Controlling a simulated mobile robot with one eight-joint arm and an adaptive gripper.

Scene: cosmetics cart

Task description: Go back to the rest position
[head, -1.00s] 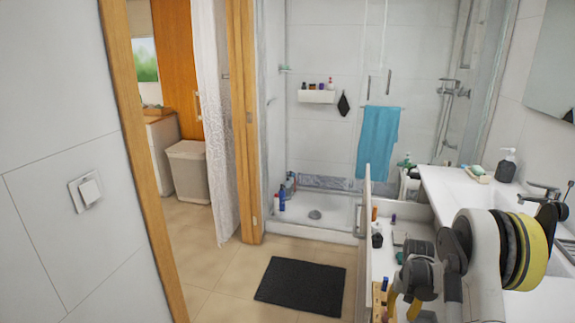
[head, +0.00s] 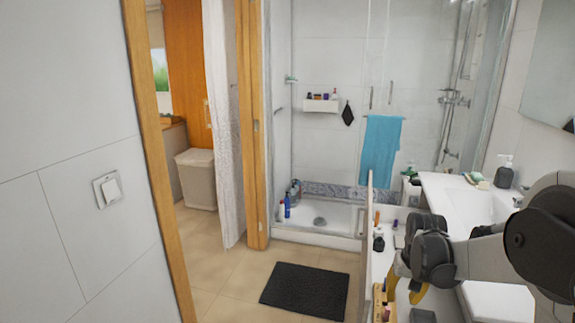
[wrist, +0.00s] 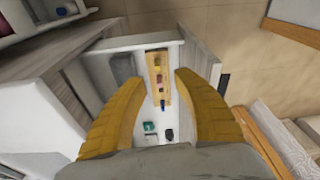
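My gripper (wrist: 155,76) shows two curved yellow fingers spread wide apart in the wrist view, with nothing held between them. In the head view my gripper (head: 405,288) is at the lower right, pointing down over an open drawer, partly hidden by my arm. The drawer (wrist: 208,66) lies below the fingers in the wrist view. It holds a wooden tray (wrist: 158,96) with several small coloured items, a green item (wrist: 150,127) and a small dark item (wrist: 169,135). The fingers appear above these things and apart from them.
The white sink counter (head: 445,200) stands at the right, with a dark soap bottle (head: 504,172) on it. A black mat (head: 305,290) lies on the floor before the shower. A doorway frame (head: 160,180) and wall are at the left.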

